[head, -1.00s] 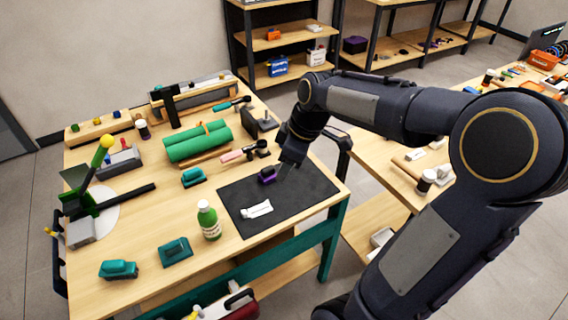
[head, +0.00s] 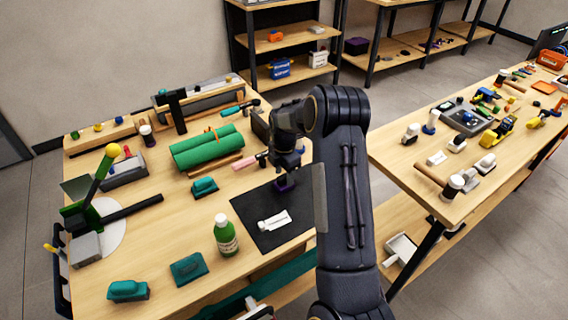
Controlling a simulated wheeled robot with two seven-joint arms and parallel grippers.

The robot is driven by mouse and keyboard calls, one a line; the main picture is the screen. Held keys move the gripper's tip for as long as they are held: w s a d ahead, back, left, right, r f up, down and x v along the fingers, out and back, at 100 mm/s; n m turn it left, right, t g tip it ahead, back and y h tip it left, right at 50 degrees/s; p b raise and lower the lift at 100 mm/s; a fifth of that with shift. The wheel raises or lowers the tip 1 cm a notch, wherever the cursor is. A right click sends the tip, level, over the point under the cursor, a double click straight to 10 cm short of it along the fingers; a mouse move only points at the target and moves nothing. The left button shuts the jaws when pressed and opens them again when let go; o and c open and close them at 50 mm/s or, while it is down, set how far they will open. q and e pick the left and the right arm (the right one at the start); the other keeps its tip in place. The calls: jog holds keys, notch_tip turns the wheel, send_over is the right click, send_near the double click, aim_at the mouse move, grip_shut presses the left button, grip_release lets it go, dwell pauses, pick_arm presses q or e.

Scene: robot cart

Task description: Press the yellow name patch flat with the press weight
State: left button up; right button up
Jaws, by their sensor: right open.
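My right gripper (head: 287,166) is open and points down over the back of the black mat (head: 256,237). A small purple object (head: 285,184), possibly the press weight, sits on the mat just under the fingertips. I cannot tell whether the fingers touch it or stand around it. A white patch-like piece (head: 274,220) with dark marks lies on the mat, nearer the front. No yellow patch is clearly seen. My right arm covers the right part of the mat. My left gripper is out of view.
A green bottle (head: 226,236) stands left of the mat. A green roll (head: 207,147) and a pink-handled tool (head: 250,162) lie behind. A second table (head: 408,168) with small items stands to the right.

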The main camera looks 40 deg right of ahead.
jog(key=shift+f, duration=0.9)
jog(key=shift+c, duration=0.4)
grip_shut()
jog(key=shift+c, duration=1.4)
grip_release()
jog(key=shift+r, duration=0.25)
jog(key=shift+c, duration=0.2)
grip_shut()
